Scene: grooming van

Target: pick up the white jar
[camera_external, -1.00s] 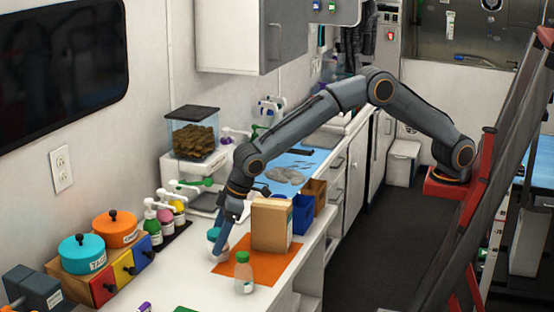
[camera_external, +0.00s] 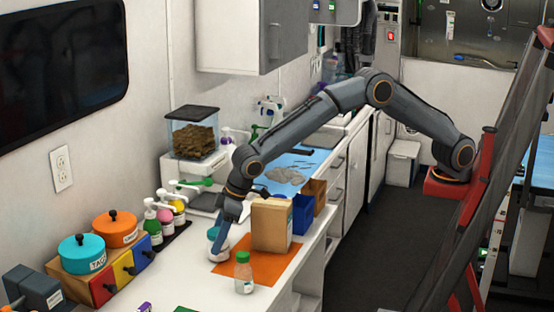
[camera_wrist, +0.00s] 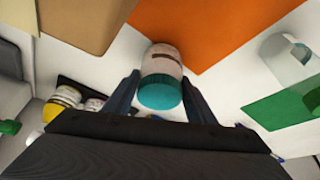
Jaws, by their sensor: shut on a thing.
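The white jar (camera_wrist: 161,64) has a teal lid and a brown label band. In the wrist view it sits between the two fingers of my gripper (camera_wrist: 160,88), which is shut on it. In the external view the white jar (camera_external: 217,248) shows partly behind my gripper (camera_external: 222,238), at the left edge of the orange mat (camera_external: 270,279). The jar appears to be at counter level; I cannot tell whether it is clear of the surface.
A cardboard box (camera_external: 271,224) stands close right of my gripper on the mat. A green-capped bottle (camera_external: 244,272) stands in front. Pump bottles (camera_external: 164,221) and a drawer unit with teal and orange canisters (camera_external: 81,253) are to the left.

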